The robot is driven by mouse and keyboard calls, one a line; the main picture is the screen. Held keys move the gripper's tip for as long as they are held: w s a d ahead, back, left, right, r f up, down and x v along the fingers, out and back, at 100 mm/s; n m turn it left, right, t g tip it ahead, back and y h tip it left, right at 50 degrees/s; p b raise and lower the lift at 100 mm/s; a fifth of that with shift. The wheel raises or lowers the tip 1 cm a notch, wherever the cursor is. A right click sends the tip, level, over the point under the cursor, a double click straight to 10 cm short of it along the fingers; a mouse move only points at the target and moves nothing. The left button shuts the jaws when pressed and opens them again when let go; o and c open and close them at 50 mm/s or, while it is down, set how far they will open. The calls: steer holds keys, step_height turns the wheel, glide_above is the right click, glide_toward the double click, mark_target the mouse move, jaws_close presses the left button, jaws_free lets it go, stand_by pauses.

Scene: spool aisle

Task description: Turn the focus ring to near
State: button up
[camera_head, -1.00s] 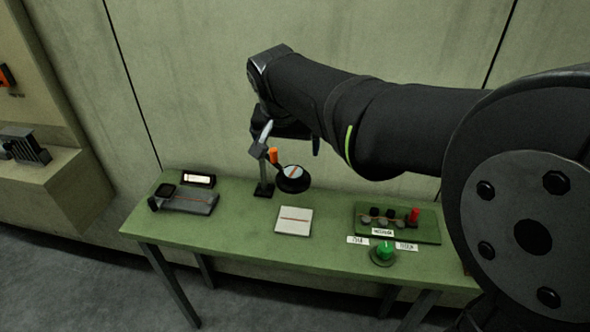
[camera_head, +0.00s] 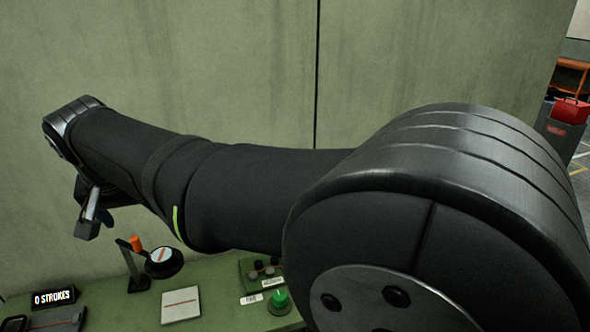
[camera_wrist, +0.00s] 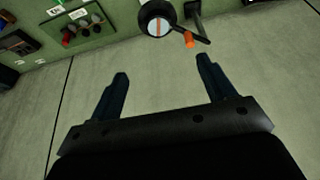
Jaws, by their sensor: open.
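The focus ring (camera_head: 164,263) is a black round ring around a pale disc with an orange line, on a dark post (camera_head: 133,268) at the back of the green bench. An orange-tipped lever (camera_head: 137,243) sticks out from its upper left. In the wrist view the ring (camera_wrist: 157,18) is at the top, with the orange tip (camera_wrist: 189,39) at its lower right. My gripper (camera_wrist: 162,70) is open and empty, apart from the ring and lever. In the head view my gripper (camera_head: 92,212) is left of and above the ring, partly hidden by my arm.
A white plate (camera_head: 181,304) with a red line lies before the post. A green knob (camera_head: 279,299) and a switch panel (camera_head: 262,268) are to the right, partly behind my arm. A display (camera_head: 54,298) reading "0 STROKES" is at left. The wall is close behind.

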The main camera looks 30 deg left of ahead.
mark_target(161, 254)
steer(key=w+a+n+g+h, duration=0.3)
steer(key=w+a+n, duration=0.1)
steer(key=w+a, duration=0.2)
steer(key=f, duration=1.7)
steer(key=shift+d+f, duration=0.1)
steer(key=shift+d, duration=0.15)
steer(key=c, duration=1)
